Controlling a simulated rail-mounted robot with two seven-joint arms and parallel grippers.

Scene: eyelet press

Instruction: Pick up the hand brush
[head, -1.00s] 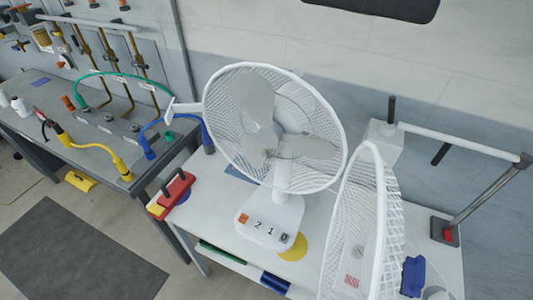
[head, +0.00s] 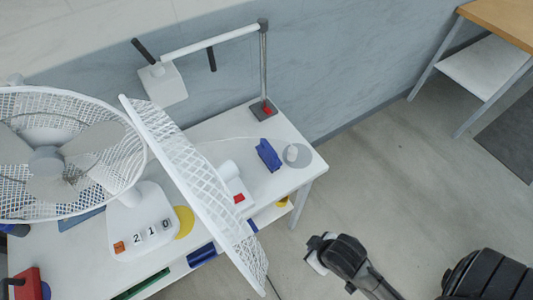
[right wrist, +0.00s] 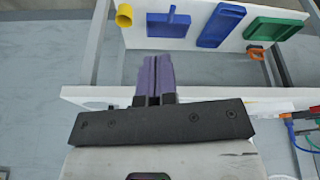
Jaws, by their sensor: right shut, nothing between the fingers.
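A small blue object (head: 268,155) lies on the white tabletop to the right of the tall white mesh guard; it may be the hand brush, but its bristles and handle cannot be made out. My right gripper (right wrist: 155,62) shows in the right wrist view with its purple fingers shut together and empty. It points at the white table's edge and lower shelf. In the head view my right arm comes in from the lower right, in front of the table's right end and apart from the blue object. My left gripper is out of view.
The lower shelf (right wrist: 285,47) holds a yellow cup (right wrist: 124,15), a small blue piece (right wrist: 168,24), a blue tray (right wrist: 222,25) and a green tray (right wrist: 272,30). A white fan (head: 45,160) and mesh guard (head: 190,170) crowd the tabletop. A grey disc (head: 297,155) lies beside the blue object.

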